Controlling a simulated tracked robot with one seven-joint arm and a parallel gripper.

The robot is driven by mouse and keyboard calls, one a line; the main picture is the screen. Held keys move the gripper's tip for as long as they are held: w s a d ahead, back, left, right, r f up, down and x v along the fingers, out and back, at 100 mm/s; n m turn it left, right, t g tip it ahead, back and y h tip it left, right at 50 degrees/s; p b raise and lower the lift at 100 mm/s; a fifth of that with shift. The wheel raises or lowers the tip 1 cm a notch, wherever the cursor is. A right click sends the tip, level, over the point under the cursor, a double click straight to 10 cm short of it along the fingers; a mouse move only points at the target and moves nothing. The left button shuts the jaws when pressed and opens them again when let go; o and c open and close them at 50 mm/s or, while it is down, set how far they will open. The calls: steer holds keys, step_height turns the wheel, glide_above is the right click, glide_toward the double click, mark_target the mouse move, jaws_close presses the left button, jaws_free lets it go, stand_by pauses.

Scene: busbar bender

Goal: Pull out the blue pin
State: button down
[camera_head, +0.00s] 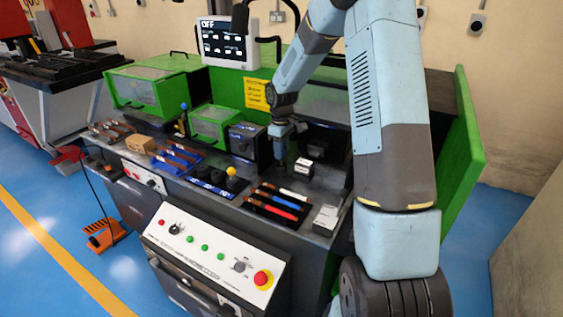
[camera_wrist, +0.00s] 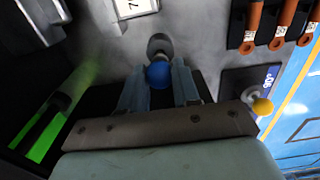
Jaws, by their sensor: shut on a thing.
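The blue pin (camera_wrist: 157,75) shows its round blue head between my two fingers in the wrist view. A grey round piece (camera_wrist: 160,45) lies right beyond the head. I cannot tell whether the pin's lower part is seated in a hole. My gripper (camera_wrist: 158,88) is shut on the blue pin, one finger on each side. In the head view my gripper (camera_head: 280,157) points down at the machine's worktop, left of a small white-labelled block (camera_head: 303,166). There the pin is hidden by the gripper.
A yellow knob (camera_wrist: 262,106) stands near a 90° plate (camera_wrist: 240,80); it also shows in the head view (camera_head: 231,171). A dark box (camera_head: 246,140) stands left of my gripper. A control panel (camera_head: 205,255) is in front.

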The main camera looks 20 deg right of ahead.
steer(key=shift+r, duration=0.75)
steer(key=shift+r, duration=2.4)
